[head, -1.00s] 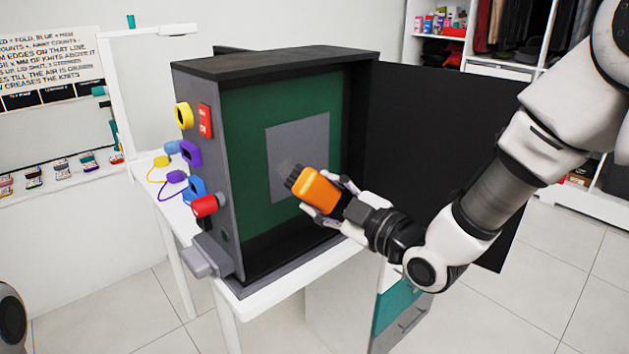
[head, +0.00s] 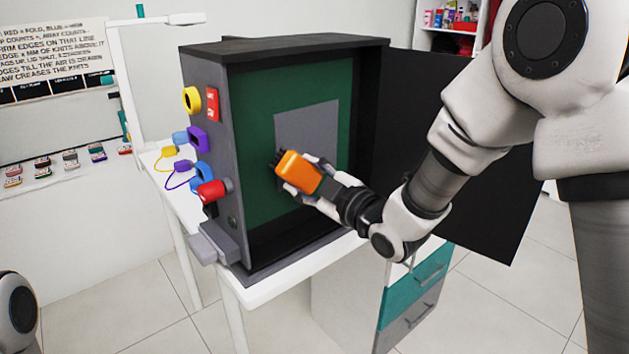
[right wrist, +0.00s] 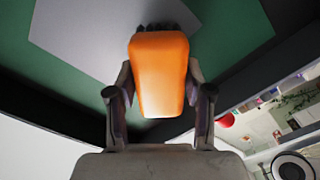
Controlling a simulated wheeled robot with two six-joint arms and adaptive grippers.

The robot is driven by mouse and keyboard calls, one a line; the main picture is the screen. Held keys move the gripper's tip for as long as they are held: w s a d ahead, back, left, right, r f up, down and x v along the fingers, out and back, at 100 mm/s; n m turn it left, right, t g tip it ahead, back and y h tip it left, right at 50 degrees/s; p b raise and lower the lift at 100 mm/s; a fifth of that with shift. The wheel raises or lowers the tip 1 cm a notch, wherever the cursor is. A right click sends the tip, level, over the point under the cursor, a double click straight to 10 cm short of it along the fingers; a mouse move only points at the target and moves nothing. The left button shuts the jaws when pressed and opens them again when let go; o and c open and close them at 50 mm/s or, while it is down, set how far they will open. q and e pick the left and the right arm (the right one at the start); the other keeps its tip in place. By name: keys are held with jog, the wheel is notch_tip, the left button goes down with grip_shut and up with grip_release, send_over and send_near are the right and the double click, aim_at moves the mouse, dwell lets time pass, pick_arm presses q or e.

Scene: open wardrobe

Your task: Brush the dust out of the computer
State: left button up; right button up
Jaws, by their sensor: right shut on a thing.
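The computer (head: 300,50) is a dark grey case standing on a white table, with its black side panel (head: 400,100) swung open to the right. Inside is a green board with a grey square plate (head: 308,128); both also show in the right wrist view (right wrist: 95,40). My right gripper (head: 308,178) is shut on an orange brush (head: 298,171), with its dark bristles at the lower left of the grey plate. The brush also fills the middle of the right wrist view (right wrist: 160,75). I cannot tell whether the bristles touch the board. The left gripper is not in view.
Yellow, purple, blue and red plugs and a red switch (head: 212,104) stick out of the computer's left side. Teal and grey drawers (head: 412,295) stand under the table. Shelves are behind.

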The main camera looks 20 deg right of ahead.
aim_at(318, 174)
jog(key=shift+x, duration=1.1)
dwell(0.5)
jog(key=shift+w+d, duration=0.3)
jog(key=shift+d, duration=0.65)
jog(key=shift+w+d, duration=0.25)
jog(key=shift+d, duration=0.75)
jog(key=shift+w, duration=0.1)
jog(key=shift+s+a+f+b, duration=0.1)
jog(key=shift+a+b, duration=0.05)
jog(key=shift+a, duration=0.25)
jog(key=shift+s+a+b, duration=0.15)
jog(key=shift+a, duration=0.2)
jog(key=shift+s+a, duration=0.2)
jog(key=shift+a, duration=0.45)
jog(key=shift+s+a, duration=0.25)
jog(key=shift+a, duration=0.35)
jog(key=shift+d, duration=0.1)
